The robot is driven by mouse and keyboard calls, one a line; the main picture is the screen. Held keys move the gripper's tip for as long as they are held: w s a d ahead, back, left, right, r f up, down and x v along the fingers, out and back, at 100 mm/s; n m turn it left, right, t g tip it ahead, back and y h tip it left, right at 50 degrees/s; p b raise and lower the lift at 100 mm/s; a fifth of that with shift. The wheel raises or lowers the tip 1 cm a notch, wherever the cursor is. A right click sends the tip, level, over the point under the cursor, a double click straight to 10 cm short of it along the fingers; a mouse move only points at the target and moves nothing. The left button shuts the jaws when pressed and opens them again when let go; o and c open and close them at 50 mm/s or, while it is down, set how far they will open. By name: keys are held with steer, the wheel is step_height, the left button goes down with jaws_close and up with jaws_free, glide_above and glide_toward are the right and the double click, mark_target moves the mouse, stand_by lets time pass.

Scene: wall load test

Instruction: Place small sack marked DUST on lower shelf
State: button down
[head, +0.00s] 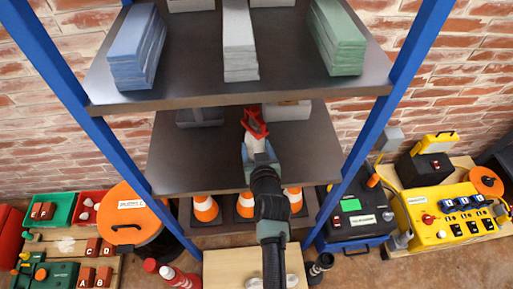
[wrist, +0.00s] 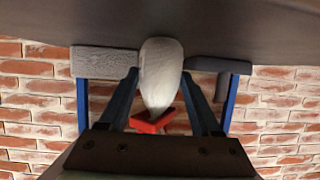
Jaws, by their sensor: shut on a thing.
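A small whitish sack (wrist: 160,72) with a red piece (wrist: 155,121) at its narrow end is held between the two fingers of my gripper (wrist: 160,95) in the wrist view. No DUST marking can be read. In the head view my gripper (head: 257,146) reaches over the lower shelf (head: 205,163), near the middle of its width, with the red piece showing at its tip. Most of the sack is hidden there. In the wrist view the rounded end of the sack overlaps the dark shelf surface; I cannot tell whether it touches.
Blue posts (head: 398,80) flank both sides. The lower shelf's front left and right are bare.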

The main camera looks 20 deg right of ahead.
steer(key=shift+r, duration=0.15)
steer(key=shift+c, duration=0.3)
jaws_free()
steer(key=shift+f, duration=0.3)
steer(key=shift+r, duration=0.15)
steer(key=shift+s+r, duration=0.1)
steer(key=shift+r, duration=0.05)
steer(key=p+v, duration=0.1)
steer(key=v, duration=1)
steer(key=shift+s, duration=0.35)
steer(key=shift+r, duration=0.1)
